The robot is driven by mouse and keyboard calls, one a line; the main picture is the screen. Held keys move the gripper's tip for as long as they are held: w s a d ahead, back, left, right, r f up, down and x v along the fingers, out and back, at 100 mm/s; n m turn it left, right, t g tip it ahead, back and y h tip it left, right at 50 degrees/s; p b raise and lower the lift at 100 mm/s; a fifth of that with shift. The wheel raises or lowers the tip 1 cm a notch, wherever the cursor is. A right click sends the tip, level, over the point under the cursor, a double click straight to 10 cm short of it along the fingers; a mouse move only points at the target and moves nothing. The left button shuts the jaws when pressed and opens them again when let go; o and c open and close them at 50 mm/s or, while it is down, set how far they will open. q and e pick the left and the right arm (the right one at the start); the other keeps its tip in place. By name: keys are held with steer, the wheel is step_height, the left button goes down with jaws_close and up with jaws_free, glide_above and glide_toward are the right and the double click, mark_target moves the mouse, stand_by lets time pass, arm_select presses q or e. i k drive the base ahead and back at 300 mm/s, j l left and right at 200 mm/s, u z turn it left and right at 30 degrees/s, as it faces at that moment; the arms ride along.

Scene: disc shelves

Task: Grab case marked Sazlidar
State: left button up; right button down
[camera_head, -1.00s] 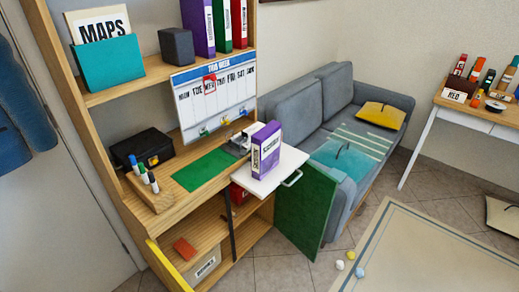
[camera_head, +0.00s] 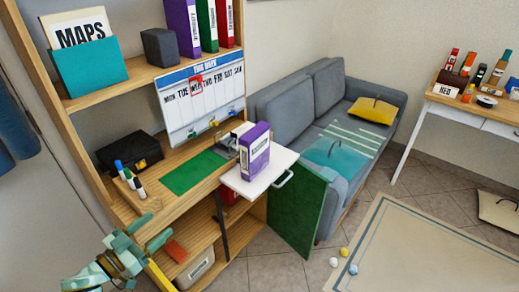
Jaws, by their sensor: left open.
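A purple case (camera_head: 255,148) with a white label stands upright on a white pull-out board (camera_head: 262,182) at the desk's right end. Its label is too small to read, so I cannot tell if it says Sazlidar. On the upper shelf stand a purple case (camera_head: 182,28), a green case (camera_head: 207,24) and a red case (camera_head: 225,20), with labels I cannot read surely. My left gripper (camera_head: 148,236), teal and yellow, is open at the lower left. It is in front of the lower shelf, well apart from all the cases. My right gripper is out of view.
A marker holder (camera_head: 130,198), a black box (camera_head: 130,152) and a green mat (camera_head: 194,173) are on the desk. A green door panel (camera_head: 298,212) hangs open below the board. A grey sofa (camera_head: 300,100) stands behind. Small balls (camera_head: 345,251) lie on the floor.

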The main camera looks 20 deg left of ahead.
mark_target(254, 144)
steer(key=i+l, duration=0.2)
steer(key=i, duration=0.2)
steer(key=i+l, duration=0.2)
steer(key=i, duration=0.25)
